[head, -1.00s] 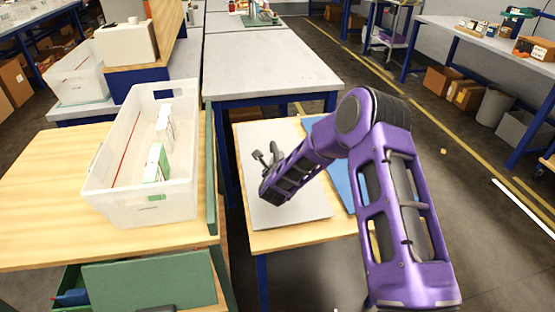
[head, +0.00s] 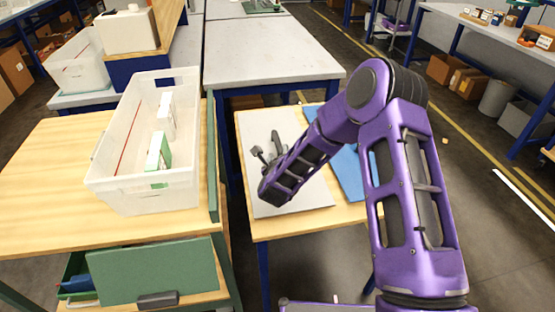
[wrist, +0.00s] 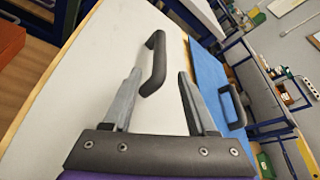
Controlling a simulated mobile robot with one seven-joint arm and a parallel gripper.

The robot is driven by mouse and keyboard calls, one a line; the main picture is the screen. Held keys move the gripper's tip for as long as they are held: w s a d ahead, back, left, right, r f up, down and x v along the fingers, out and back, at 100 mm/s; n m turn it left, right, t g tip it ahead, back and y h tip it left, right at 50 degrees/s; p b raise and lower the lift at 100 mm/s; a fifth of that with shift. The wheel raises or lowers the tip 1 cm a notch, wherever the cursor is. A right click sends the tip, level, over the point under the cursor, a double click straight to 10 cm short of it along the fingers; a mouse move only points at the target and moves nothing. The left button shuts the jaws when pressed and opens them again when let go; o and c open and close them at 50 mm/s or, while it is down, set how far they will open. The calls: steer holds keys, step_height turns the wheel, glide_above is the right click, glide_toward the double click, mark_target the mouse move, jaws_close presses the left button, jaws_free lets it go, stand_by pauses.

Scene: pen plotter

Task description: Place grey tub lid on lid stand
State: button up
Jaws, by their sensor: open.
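The grey tub lid (head: 300,190) is a flat pale plate lying on a small wooden-topped table (head: 290,228), which may be the lid stand. In the wrist view the lid (wrist: 90,70) fills the left and middle, with a dark handle (wrist: 155,62) standing up from it. My gripper (head: 268,152) is over the lid, partly hidden by my arm in the head view. In the wrist view my gripper (wrist: 160,78) is open, its fingertips on either side of the handle's near part. I cannot tell how deep the fingers reach.
A blue panel (head: 348,168) with a dark handle (wrist: 238,105) lies right of the lid. A translucent tub (head: 120,190) holding white-green boxes stands on the left table, with an upright green panel (head: 212,150) beside it. A grey bench (head: 270,50) is behind.

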steer(key=v, duration=0.6)
stand_by(0.3)
